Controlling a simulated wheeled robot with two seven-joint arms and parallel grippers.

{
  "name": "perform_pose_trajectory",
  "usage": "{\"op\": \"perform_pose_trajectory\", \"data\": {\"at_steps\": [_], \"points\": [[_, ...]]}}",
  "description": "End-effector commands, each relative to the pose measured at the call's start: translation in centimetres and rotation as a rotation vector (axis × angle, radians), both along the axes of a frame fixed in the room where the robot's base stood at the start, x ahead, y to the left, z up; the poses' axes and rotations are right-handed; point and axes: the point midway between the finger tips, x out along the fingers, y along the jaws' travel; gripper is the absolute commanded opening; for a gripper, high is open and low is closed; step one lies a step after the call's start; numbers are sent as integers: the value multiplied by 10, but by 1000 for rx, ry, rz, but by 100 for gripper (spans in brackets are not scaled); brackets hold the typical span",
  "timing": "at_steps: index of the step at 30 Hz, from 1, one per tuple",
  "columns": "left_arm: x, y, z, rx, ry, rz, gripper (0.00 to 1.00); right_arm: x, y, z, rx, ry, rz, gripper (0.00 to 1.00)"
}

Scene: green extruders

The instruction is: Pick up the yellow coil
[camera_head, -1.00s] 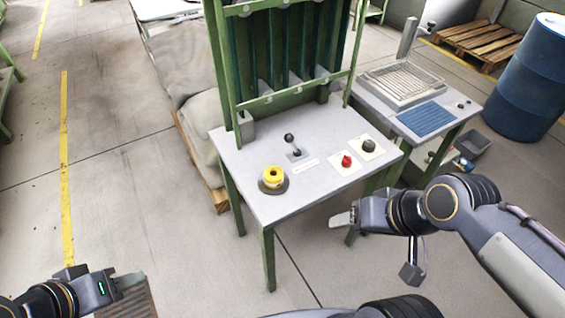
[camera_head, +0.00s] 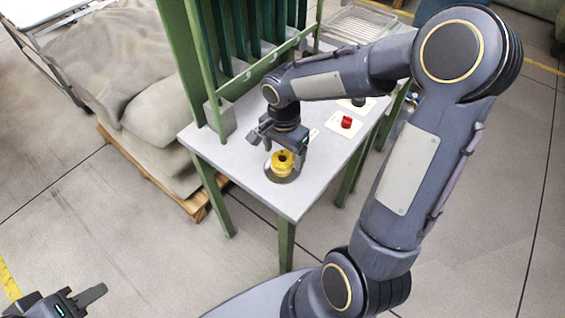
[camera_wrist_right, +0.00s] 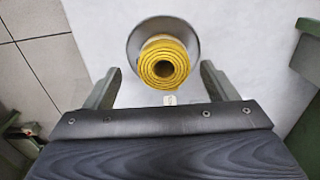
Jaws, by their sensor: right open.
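The yellow coil (camera_head: 283,160) sits on a round grey base (camera_head: 284,177) near the front left corner of the table. In the right wrist view the coil (camera_wrist_right: 164,63) shows from above, with a dark hole in its middle. My right gripper (camera_head: 281,150) is above the coil, pointing down. In the wrist view its two fingers (camera_wrist_right: 158,85) are spread, one on each side and just short of the coil, and nothing is between them. My left gripper (camera_head: 92,298) is at the lower left, far from the table; its jaw opening is not clear.
The grey table top (camera_head: 228,155) also bears a red knob (camera_head: 347,122). A green frame (camera_head: 205,70) rises at the table's back left. Sacks on a pallet (camera_head: 198,205) stand left of the table.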

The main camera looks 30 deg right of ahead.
Motion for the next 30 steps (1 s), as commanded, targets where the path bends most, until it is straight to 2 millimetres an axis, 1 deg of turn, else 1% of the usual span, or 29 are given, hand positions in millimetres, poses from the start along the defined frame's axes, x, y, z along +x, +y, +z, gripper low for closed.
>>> {"op": "perform_pose_trajectory", "data": {"at_steps": [1, 3, 7, 10, 16, 27, 28, 30], "points": [[0, 0, 0, 0, 0, 0, 36, 1, 0, -9, 1, 7, 0, 79], [0, 0, 1, 0, 0, 0, 36, 4, 0, -20, 3, 7, 1, 79], [0, 0, -1, 0, 0, 0, 36, 4, 1, -35, 2, 4, 2, 79], [0, 0, -1, 0, 0, 0, 36, 4, 1, -39, 2, 1, 2, 79], [0, 0, -1, 0, 0, 0, 36, 4, 1, -39, 1, -1, 2, 79], [0, 0, -1, 0, 0, 0, 36, 4, 1, -39, 2, 1, 2, 31], [0, 0, -1, 0, 0, 0, 36, 4, 1, -39, 1, -1, 2, 29], [0, 0, -1, 0, 0, 0, 36, 4, 1, -39, 1, -1, 2, 29]]}}
